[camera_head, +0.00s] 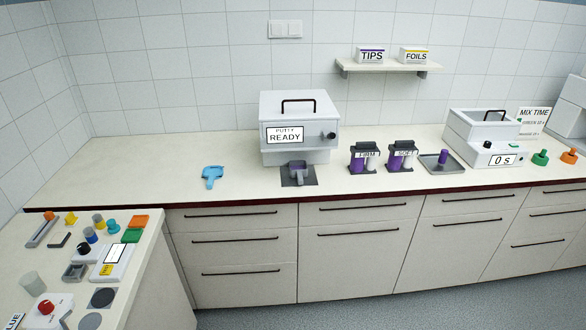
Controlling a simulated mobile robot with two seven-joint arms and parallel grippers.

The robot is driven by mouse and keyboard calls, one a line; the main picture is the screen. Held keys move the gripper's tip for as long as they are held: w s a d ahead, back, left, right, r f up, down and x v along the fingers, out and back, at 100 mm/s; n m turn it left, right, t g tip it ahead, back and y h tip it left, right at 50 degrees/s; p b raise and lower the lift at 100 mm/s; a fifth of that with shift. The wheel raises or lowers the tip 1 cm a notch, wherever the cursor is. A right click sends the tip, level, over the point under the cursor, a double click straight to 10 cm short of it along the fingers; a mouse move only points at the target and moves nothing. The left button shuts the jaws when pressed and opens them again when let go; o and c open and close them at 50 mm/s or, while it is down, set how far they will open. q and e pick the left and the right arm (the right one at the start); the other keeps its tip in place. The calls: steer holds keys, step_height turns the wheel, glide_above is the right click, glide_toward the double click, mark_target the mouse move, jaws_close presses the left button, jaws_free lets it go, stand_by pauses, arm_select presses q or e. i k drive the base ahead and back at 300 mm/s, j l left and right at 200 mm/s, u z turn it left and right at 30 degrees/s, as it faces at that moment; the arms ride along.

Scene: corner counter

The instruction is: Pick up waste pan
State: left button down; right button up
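No thing here is labelled as a waste pan. A small blue pan-shaped piece with a short handle (212,172) lies flat on the back counter, left of the white box marked PUTTY READY; it is the closest match in shape. A grey shallow square tray (430,164) with a purple cylinder on it is on the right part of the counter, and I cannot rule it out as the pan. Neither of my grippers is in view, and nothing touches the blue piece.
The white putty box (299,150) has a dark grey pad (298,180) before it. FIRM and SOFT holders (365,158) and a white machine reading 0 S (485,150) stand further right. The left counter (150,262) is crowded with small parts. Counter around the blue piece is clear.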

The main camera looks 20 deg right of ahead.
mark_target(299, 174)
steer(key=l+u, duration=0.35)
steer(key=l, duration=1.05)
steer(key=i+l+u, duration=0.1)
steer(key=l, duration=0.25)
steer(key=i+l, duration=0.2)
steer(key=l, duration=0.15)
steer(key=i+l+u, duration=0.15)
steer(key=l, duration=0.2)
steer(key=i+l, duration=0.15)
steer(key=i, duration=0.4)
steer(key=i+l+u, duration=0.1)
steer(key=i, duration=0.4)
